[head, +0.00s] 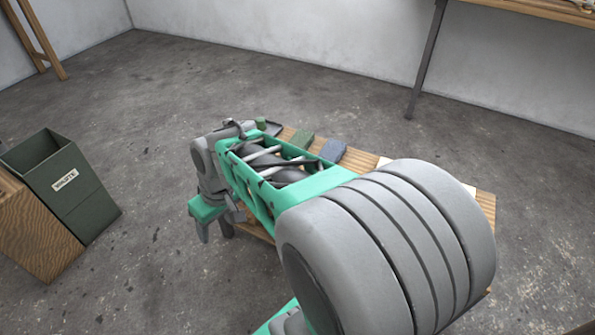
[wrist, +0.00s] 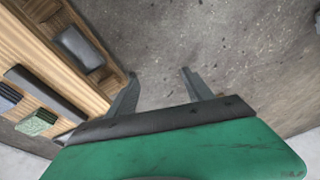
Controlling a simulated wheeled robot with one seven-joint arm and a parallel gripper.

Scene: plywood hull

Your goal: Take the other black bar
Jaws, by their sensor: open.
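In the wrist view a long dark bar (wrist: 45,90) lies on the wooden bench top, left of my gripper (wrist: 160,82). A shorter dark block (wrist: 80,48) with rounded corners sits in a wooden recess or tray nearer the bench edge. I cannot tell for sure which of these is the black bar meant. My gripper is open, with nothing between its fingers, and the floor shows behind them. In the head view my gripper (head: 204,230) hangs off the left end of the small bench, and my arm hides much of the bench top.
A green block (head: 302,139) and a blue-grey block (head: 333,150) lie on the bench (head: 484,200). A dark green bin (head: 85,195) stands on the floor at left, beside a wooden box (head: 35,230). The floor between bin and bench is clear.

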